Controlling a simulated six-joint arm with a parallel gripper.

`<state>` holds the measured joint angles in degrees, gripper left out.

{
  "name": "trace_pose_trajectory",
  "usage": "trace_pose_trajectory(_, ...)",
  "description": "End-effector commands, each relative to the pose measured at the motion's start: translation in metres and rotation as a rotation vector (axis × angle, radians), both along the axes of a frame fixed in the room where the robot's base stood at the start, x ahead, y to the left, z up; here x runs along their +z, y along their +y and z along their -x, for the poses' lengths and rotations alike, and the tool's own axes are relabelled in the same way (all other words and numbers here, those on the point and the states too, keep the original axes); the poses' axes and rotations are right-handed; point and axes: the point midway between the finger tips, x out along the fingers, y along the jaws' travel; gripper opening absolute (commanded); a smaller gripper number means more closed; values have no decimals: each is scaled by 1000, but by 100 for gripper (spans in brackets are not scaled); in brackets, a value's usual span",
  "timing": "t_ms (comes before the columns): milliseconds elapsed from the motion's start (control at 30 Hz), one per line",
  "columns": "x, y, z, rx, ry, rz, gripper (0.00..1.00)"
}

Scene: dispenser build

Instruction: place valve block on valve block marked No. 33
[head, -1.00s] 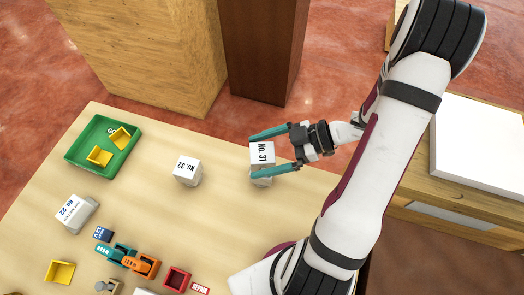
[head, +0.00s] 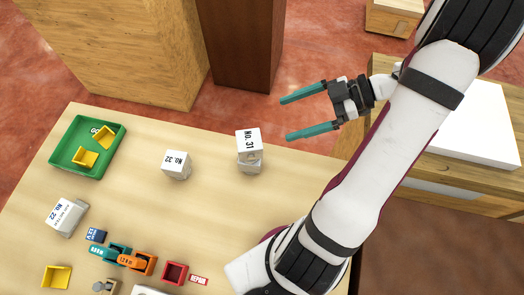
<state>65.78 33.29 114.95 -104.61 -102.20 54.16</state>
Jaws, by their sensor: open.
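A white valve block labelled "No. 31" (head: 248,140) sits at the table's far right on top of another pale block (head: 250,166), whose own label I cannot read. The upper block looks slightly turned relative to the lower one. A white block labelled "No. 32" (head: 177,163) stands to its left, apart from it. A block labelled "No. 22" (head: 66,216) lies at the left. No label "No. 33" is readable. My gripper (head: 289,118) is open and empty, up and to the right of the stacked blocks, clear of them.
A green tray (head: 119,143) at the far left holds yellow bins (head: 86,158). Several small items stand at the front, including an orange piece (head: 137,261) and a red bin (head: 174,272). The middle of the wooden table (head: 150,210) is clear. A brown pillar (head: 240,45) stands behind.

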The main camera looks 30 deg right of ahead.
Motion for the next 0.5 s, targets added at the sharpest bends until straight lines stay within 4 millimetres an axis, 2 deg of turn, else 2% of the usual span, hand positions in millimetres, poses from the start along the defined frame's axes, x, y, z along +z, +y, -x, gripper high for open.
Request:
trace_pose_trajectory(67, 9, -6, -52, -150, -51, 113, 100)
trace_pose_trajectory(100, 20, -14, -90, -285, -87, 196, 100)
trace_pose_trajectory(133, 32, -21, -118, -404, -116, 262, 100)
trace_pose_trajectory(200, 63, -40, -162, -702, -150, 387, 100)
trace_pose_trajectory(233, 76, -47, -170, -827, -145, 424, 100)
trace_pose_trajectory(267, 87, -52, -171, -950, -125, 451, 100)
trace_pose_trajectory(300, 97, -54, -163, -1103, -72, 471, 100)
trace_pose_trajectory(367, 100, -45, -135, -1304, 61, 470, 100)
trace_pose_trajectory(400, 95, -29, -107, -1407, 189, 451, 100)
trace_pose_trajectory(467, 78, 8, -59, -1502, 423, 408, 100)
trace_pose_trajectory(500, 66, 40, -25, -1523, 592, 376, 100)
